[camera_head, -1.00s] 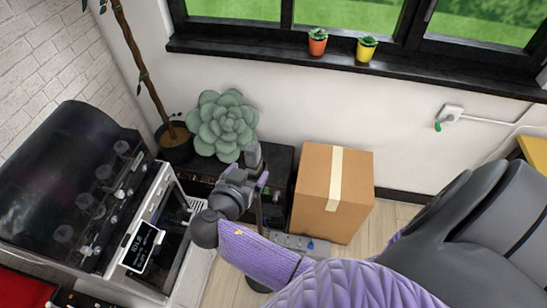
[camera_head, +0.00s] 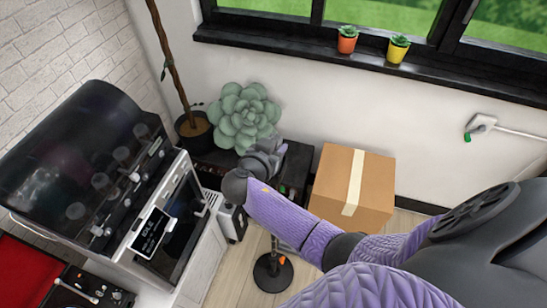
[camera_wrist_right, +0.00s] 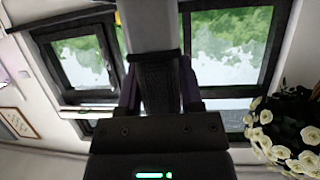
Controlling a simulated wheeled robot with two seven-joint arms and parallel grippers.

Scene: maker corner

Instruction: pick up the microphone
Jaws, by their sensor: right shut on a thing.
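My right gripper (camera_head: 268,158) is in the middle of the head view, in front of the low dark cabinet, at the end of my purple arm. In the right wrist view its two fingers (camera_wrist_right: 158,92) are shut on the microphone, which has a pale grey body (camera_wrist_right: 150,25) and a darker textured part between the fingers. In the head view the microphone is small and mostly merged with the gripper. A thin stand with a round black base (camera_head: 272,272) is on the floor below my forearm; its top is hidden. My left gripper is not in view.
A cardboard box (camera_head: 372,190) stands right of the gripper. A succulent (camera_head: 243,117) and a potted trunk (camera_head: 195,135) are behind it. A machine with a dark hood (camera_head: 80,165) is at left. Wooden floor shows around the stand base.

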